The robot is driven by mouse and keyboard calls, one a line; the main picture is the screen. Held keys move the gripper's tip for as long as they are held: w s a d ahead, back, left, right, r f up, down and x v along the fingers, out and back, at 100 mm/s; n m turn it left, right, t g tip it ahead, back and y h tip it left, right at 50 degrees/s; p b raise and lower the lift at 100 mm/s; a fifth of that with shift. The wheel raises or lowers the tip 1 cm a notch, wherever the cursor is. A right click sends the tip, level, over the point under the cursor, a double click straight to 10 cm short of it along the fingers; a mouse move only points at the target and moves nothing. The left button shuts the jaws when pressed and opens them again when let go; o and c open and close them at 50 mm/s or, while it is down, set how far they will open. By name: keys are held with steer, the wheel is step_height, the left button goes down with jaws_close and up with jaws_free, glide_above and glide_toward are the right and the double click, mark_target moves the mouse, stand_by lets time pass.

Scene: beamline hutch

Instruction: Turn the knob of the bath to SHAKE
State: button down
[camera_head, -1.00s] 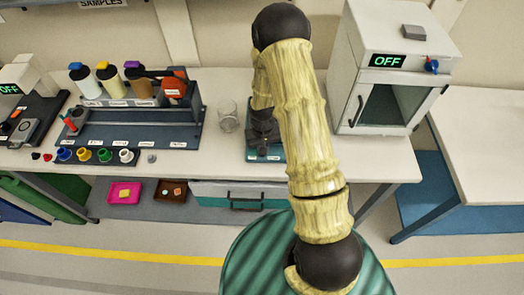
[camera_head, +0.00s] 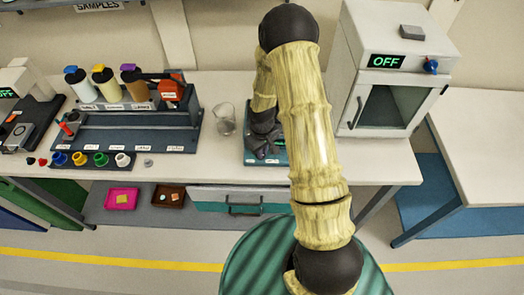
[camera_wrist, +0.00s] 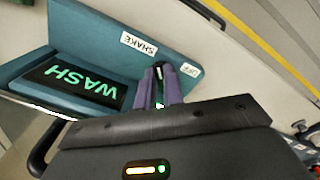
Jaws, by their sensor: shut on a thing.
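The teal bath (camera_wrist: 110,38) fills the upper left of the wrist view, seen upside down. Its display (camera_wrist: 75,85) reads WASH in green. A SHAKE label (camera_wrist: 139,45) and an OFF label (camera_wrist: 190,70) are on its face, either side of my gripper. My gripper (camera_wrist: 160,75) has its purple fingers shut on the knob (camera_wrist: 159,71), of which only a small dark part shows between them. In the head view the bath (camera_head: 281,158) is mostly hidden behind my arm, with my gripper (camera_head: 264,150) down at it.
A glass beaker (camera_head: 226,122) stands just left of the bath. A white oven-like cabinet (camera_head: 397,28) showing OFF stands to the right. A bottle rack (camera_head: 130,130) and several coloured cups lie left. A drawer (camera_head: 240,197) is under the bench.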

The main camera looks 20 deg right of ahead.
steer(key=shift+w+r, duration=0.1)
steer(key=shift+w, duration=0.05)
steer(key=c, duration=1.5)
jaws_free()
step_height(320, 180, up, 17)
steer(key=b, duration=0.2)
steer(key=shift+r+b, duration=0.15)
steer(key=shift+b, duration=0.2)
steer(key=shift+a, duration=0.1)
steer(key=s+r+m+t, duration=0.1)
steer(key=s, duration=0.4)
steer(key=s+a+r+m, duration=0.1)
steer(key=s+m, duration=0.1)
steer(key=s, duration=0.2)
steer(key=s+m+t, duration=0.1)
steer(key=s, duration=0.4)
steer(key=shift+s+a+r+m+t, duration=0.15)
steer(key=shift+s+r+m+t, duration=0.15)
steer(key=shift+r, duration=0.1)
